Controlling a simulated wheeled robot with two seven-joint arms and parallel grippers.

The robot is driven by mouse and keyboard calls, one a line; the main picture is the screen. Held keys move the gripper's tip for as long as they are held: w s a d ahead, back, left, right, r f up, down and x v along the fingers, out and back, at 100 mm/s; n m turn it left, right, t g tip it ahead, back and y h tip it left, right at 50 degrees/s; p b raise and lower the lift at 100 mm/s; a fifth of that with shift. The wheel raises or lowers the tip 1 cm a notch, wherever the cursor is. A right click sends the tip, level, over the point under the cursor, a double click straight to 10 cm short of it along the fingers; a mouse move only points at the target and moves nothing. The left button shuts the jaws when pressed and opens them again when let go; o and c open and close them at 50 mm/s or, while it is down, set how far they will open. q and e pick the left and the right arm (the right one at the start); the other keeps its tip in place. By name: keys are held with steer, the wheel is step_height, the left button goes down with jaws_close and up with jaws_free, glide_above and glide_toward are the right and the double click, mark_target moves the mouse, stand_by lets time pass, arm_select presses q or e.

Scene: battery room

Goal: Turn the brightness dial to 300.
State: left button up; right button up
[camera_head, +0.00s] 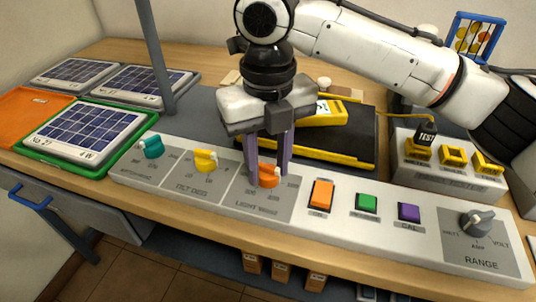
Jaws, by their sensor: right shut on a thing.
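The orange dial (268,179) sits on the panel section that seems to read LIGHT, on the long pale control panel (330,237). My right gripper (268,165) reaches down from above, its two purple fingers shut around the orange dial. The fingers and gripper body hide part of the dial and its scale. The numbers around it are too small to read surely, so I cannot tell its setting. My left gripper is not in view.
A teal knob (151,148) and yellow knob (205,161) stand left of the dial. Orange (321,195), green (366,202) and purple (409,212) buttons and a grey RANGE knob (476,222) are to its right. A grey post (156,60) rises behind the panel.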

steer(key=m+p, duration=0.2)
steer(key=p, duration=0.2)
steer(key=m+p, duration=0.3)
steer(key=p, duration=0.1)
steer(key=m+p, duration=0.2)
steer(key=p, duration=0.1)
steer(key=shift+r+m+p, duration=0.25)
steer(key=shift+m+p, duration=0.15)
steer(key=shift+m, duration=0.4)
steer(key=shift+f+m+p, duration=0.15)
steer(key=shift+m+p, duration=0.15)
steer(key=shift+m, duration=0.6)
steer(key=m, duration=0.4)
steer(key=shift+m, duration=0.3)
steer(key=m, duration=0.4)
steer(key=shift+m, duration=1.9)
steer(key=o, duration=1.1)
steer(key=shift+c, duration=0.2)
